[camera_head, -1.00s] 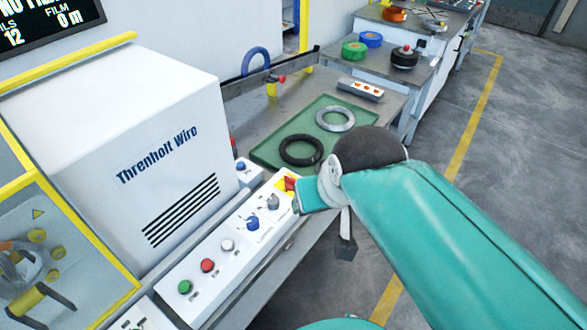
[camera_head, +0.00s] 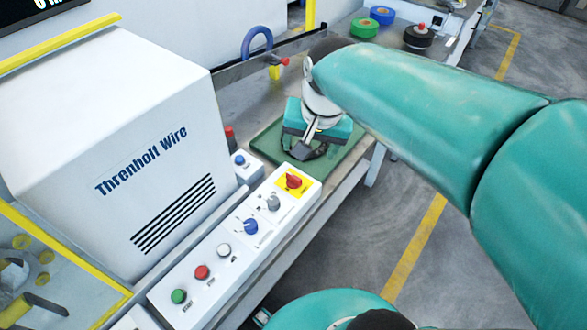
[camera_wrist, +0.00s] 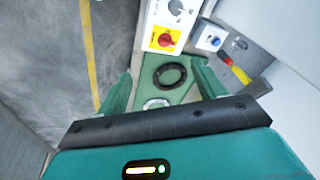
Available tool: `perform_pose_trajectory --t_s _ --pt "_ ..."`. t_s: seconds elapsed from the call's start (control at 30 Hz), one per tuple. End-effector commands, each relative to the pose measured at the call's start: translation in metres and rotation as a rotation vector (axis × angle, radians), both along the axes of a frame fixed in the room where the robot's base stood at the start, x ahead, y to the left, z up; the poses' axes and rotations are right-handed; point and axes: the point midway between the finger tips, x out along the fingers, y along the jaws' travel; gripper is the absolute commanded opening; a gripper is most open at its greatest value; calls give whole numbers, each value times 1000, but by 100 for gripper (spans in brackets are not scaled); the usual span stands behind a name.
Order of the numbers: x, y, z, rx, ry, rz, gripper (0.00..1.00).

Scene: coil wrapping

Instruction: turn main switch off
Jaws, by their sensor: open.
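The main switch is a red rotary knob (camera_head: 292,181) on a yellow plate at the far end of the white control panel (camera_head: 240,265). Its handle angle is too small to read surely. In the wrist view the red knob (camera_wrist: 166,40) shows beyond the fingertips. My gripper (camera_head: 312,145) is over the green mat, past the panel's far end and apart from the switch. In the wrist view my gripper (camera_wrist: 163,82) is open, its two teal fingers wide apart with nothing held between them.
The panel also bears a grey knob (camera_head: 273,203), a blue knob (camera_head: 250,227) and white, red and green buttons. A blue button box (camera_head: 241,164) stands beside it. A black ring (camera_wrist: 170,76) lies on the green mat (camera_head: 268,147). The white machine housing (camera_head: 120,140) stands left.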

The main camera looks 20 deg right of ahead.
Motion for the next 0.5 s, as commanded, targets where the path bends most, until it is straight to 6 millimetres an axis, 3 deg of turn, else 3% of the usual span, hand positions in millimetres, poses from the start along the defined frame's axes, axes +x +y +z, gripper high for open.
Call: perform_pose_trajectory --t_s 0.3,0.5 --pt "65 2 -41 39 173 -292 69" --pt "97 3 -69 31 249 -454 69"
